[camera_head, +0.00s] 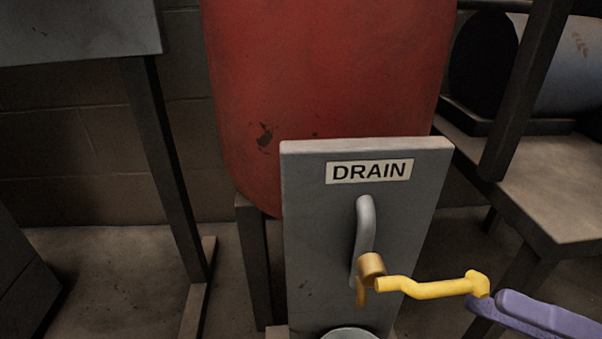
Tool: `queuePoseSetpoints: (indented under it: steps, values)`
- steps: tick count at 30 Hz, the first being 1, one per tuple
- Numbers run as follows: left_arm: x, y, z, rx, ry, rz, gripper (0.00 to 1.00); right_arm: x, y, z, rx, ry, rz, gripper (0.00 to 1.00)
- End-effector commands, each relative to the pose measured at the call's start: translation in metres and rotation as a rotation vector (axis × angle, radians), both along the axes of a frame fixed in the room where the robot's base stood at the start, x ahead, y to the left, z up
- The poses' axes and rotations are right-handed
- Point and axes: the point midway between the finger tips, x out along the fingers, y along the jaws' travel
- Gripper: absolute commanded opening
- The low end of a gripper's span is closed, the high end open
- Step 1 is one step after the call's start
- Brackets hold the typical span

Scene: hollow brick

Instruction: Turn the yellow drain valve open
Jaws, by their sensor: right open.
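The yellow drain valve handle (425,289) points to the right from a brass valve body (371,266) on a grey panel. Its far end is a raised yellow knob (479,283). A grey bent pipe (365,228) runs up from the valve on the panel. My right gripper (490,302) has purple fingers and comes in from the lower right. It is open, with its fingertips close to the knob, just below and right of it. I cannot tell whether they touch. The rest of this gripper is out of frame. My left gripper is not in view.
The grey panel (310,235) bears a DRAIN label (369,171). A red tank (320,75) stands behind it. A grey round rim (350,334) shows below the valve. A bench (560,190) and dark post (528,85) stand at right.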

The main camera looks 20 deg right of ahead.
Motion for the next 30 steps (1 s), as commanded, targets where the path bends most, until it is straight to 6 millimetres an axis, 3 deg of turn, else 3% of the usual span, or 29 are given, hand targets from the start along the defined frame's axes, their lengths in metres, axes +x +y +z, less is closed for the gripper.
queuePoseSetpoints:
  steps: [5,21,30]
  values:
    - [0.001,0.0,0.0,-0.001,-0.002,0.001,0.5,-0.004,0.003,0.004,-0.006,-0.038,0.028,0.45]
    - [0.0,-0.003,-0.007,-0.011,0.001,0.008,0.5,0.049,0.069,0.022,-0.005,-0.036,0.026,0.45]
    - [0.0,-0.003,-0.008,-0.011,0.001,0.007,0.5,0.053,0.074,0.024,-0.005,-0.034,0.024,0.45]
